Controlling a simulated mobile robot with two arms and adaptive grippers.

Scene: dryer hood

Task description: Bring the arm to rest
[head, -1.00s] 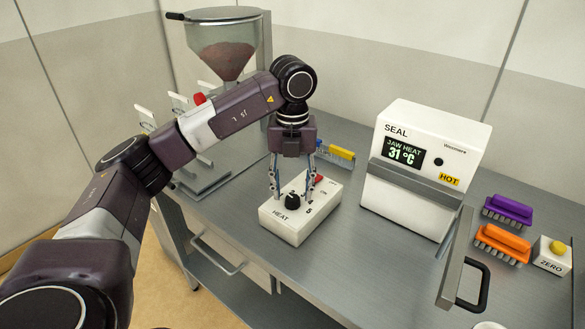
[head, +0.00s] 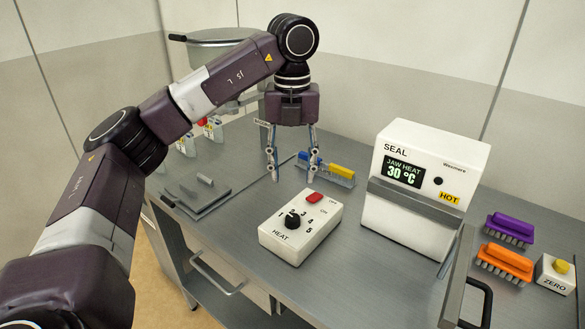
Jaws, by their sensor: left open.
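My left gripper (head: 292,170) is open and empty. It hangs fingers down above the bench (head: 350,255), behind and above the heat control box (head: 300,236), and appears clear of it. The white box has a black dial (head: 292,220) with numbers around it and a red switch (head: 314,197) at its back edge. My left arm comes in from the left and bends down at the wrist. My right gripper is not in view.
The seal machine (head: 415,190) shows 30 °C and a HOT label. Purple (head: 510,228) and orange brushes (head: 505,260) and a ZERO button box (head: 555,272) stand at right. A blue and yellow item (head: 340,172) lies behind the gripper. A hopper (head: 205,40) stands behind my arm.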

